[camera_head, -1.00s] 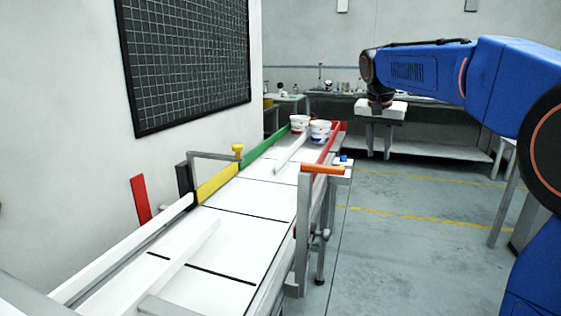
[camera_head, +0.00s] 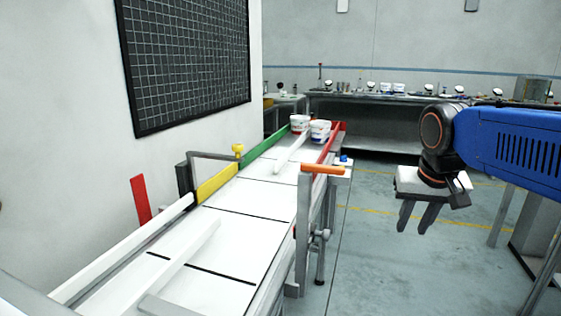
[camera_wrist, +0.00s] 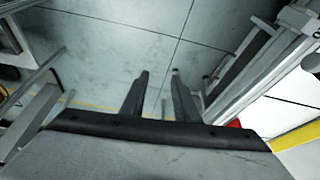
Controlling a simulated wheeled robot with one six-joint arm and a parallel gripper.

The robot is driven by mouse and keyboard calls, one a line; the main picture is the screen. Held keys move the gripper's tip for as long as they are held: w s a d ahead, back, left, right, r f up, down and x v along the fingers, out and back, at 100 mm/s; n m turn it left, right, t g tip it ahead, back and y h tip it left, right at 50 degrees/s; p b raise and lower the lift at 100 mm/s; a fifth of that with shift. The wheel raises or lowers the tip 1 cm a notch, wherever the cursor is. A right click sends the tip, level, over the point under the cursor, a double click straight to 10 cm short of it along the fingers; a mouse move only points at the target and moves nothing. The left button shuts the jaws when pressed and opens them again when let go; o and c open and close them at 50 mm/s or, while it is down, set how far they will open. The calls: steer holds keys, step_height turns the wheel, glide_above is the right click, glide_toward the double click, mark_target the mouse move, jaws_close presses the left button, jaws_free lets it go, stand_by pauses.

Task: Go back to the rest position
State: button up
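My gripper (camera_head: 416,218) hangs over the open floor to the right of the conveyor-like bench, its two dark fingers pointing down. The fingers stand apart with nothing between them. In the wrist view my gripper (camera_wrist: 158,98) shows both fingers with a gap, and bare grey floor beyond them. The white sloping bench (camera_head: 240,225) is to the left of my gripper, well apart from it.
Two white tubs (camera_head: 320,131) stand at the far end of the bench. An orange bar (camera_head: 322,169) and a red rail edge the bench's right side. A long back table (camera_head: 375,150) carries small items. The floor (camera_head: 385,265) beneath my gripper is clear.

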steer(key=s+f+n, duration=0.2)
steer(key=s+f, duration=1.1)
steer(key=s, duration=0.2)
steer(key=shift+s+a+f+n+t+y, duration=0.2)
steer(key=shift+a+f+n+t+y, duration=0.1)
steer(key=shift+a+f+y, duration=0.1)
